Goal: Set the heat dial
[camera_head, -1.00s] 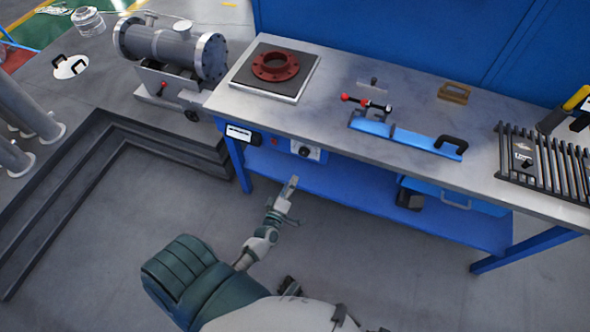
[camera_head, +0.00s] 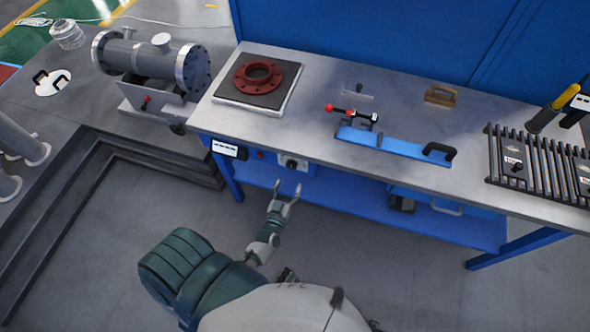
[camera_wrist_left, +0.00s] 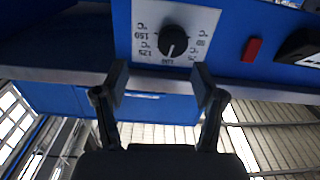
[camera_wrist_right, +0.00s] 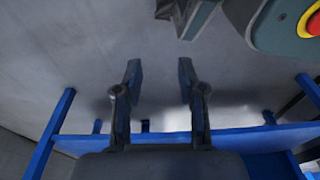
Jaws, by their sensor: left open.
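The heat dial is a black knob (camera_wrist_left: 174,40) on a white plate (camera_wrist_left: 150,18) with temperature marks, which appear upside down in the left wrist view. In the head view the dial (camera_head: 291,163) sits on the front of the blue bench, below the worktop. My left gripper (camera_head: 287,190) is open just in front of and below the dial. In the left wrist view its two fingertips (camera_wrist_left: 160,80) stand apart, with the dial between and beyond them, not touched. My right gripper (camera_wrist_right: 159,75) is open and empty in the right wrist view, with a bench shelf beyond it.
A red switch (camera_wrist_left: 251,49) and a dark display (camera_wrist_left: 300,47) are beside the dial plate. On the worktop (camera_head: 320,95) are a red flange (camera_head: 258,76) on a dark plate, a blue bar tool (camera_head: 390,145) and a black rack (camera_head: 540,165). The floor before the bench is clear.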

